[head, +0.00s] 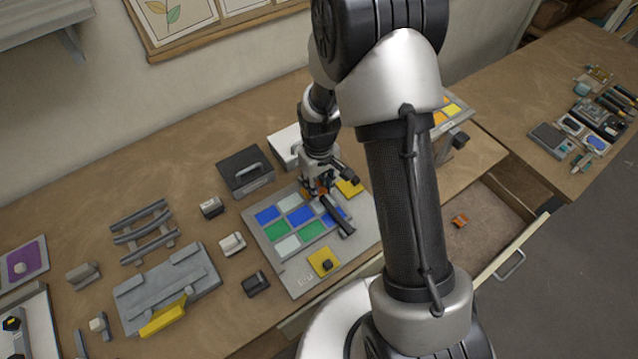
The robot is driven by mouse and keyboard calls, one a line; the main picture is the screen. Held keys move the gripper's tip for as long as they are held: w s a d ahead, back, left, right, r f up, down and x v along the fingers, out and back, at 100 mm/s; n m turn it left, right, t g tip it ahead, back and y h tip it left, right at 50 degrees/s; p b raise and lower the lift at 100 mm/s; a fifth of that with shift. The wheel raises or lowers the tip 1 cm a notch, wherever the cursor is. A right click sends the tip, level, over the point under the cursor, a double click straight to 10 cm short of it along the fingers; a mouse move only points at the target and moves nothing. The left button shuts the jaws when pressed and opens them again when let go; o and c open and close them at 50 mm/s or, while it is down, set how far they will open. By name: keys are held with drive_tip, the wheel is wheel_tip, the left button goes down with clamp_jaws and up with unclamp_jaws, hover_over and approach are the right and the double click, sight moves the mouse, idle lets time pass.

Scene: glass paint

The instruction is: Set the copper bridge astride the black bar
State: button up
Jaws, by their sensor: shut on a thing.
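The black bar (338,216) lies slantwise over the coloured panes of a grey board (290,281). My gripper (318,191) is low over the back part of this board, by the bar's far end. It is shut on a small copper-coloured piece, which looks like the copper bridge (320,191). The fingers hide most of it. I cannot tell whether it touches the bar or stands astride it.
An open drawer (490,250) at the right holds a small orange-copper piece (459,221). A dark box with a handle (245,172) and a white box (285,146) stand behind the board. Small blocks, a grey rack (145,232) and a grey fixture (165,290) lie to the left.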

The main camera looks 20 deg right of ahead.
drive_tip(key=shift+f+b, duration=0.3)
drive_tip(key=shift+f, duration=0.15)
drive_tip(key=shift+s+d+f+b, duration=0.1)
drive_tip(key=shift+s+f+b, duration=0.25)
drive_tip(key=shift+s+b, duration=0.1)
drive_tip(key=shift+w+f, duration=0.15)
drive_tip(key=shift+w, duration=0.1)
clamp_jaws()
drive_tip(key=shift+r+p, duration=0.6)
drive_tip(key=shift+r, duration=0.15)
drive_tip(key=shift+w, duration=0.1)
drive_tip(key=shift+f, duration=0.15)
drive_tip(key=shift+f+b, duration=0.5)
drive_tip(key=shift+b, duration=0.15)
drive_tip(key=o, duration=1.1)
unclamp_jaws()
drive_tip(key=shift+o, duration=0.3)
